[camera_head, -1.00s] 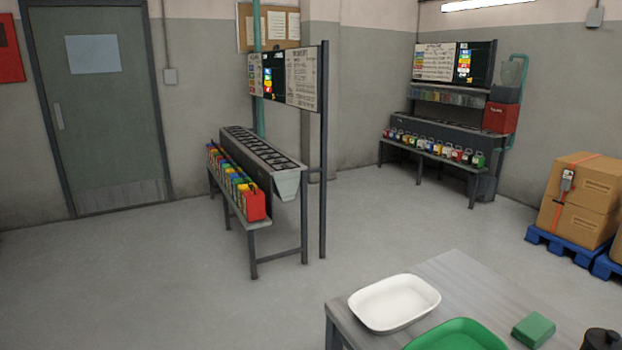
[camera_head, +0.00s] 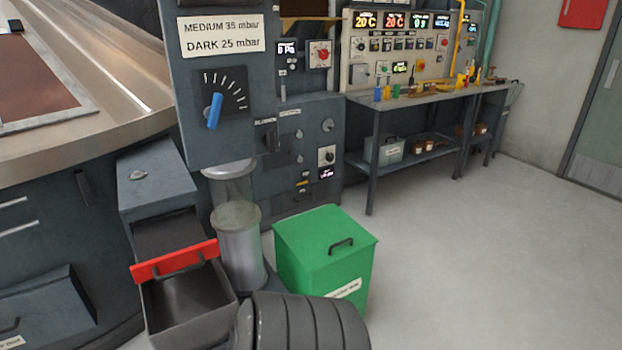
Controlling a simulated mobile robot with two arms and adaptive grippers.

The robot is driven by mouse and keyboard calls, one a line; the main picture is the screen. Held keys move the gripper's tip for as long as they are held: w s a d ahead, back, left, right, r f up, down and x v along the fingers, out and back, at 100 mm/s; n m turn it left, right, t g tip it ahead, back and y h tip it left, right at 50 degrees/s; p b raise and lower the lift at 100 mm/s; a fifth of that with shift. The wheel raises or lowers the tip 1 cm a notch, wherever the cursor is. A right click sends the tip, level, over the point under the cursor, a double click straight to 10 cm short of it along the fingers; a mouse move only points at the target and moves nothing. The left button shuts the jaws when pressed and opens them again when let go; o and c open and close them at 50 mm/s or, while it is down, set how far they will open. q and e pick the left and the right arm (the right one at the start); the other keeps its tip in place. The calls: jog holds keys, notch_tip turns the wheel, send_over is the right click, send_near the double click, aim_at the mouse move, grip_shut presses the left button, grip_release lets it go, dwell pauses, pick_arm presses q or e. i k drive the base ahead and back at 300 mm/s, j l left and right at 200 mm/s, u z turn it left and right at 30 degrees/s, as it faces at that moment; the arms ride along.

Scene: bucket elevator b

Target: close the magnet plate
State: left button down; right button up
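A red plate with a dark handle (camera_head: 174,262) sits at the front of a grey housing (camera_head: 158,183) at the lower left. It may be the magnet plate; no readable label on it confirms this. It lies across the back of an open-topped grey bin (camera_head: 187,301), and a dark surface runs from it back into the housing. Neither of my grippers is in view.
A clear cylinder (camera_head: 240,245) stands right of the bin, with a closed green box (camera_head: 325,255) beyond it. A dark ribbed round shape (camera_head: 310,322) fills the bottom centre. A control panel (camera_head: 225,80) rises behind. Floor at right is clear.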

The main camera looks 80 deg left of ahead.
aim_at(173, 246)
jog(key=u, duration=3.55)
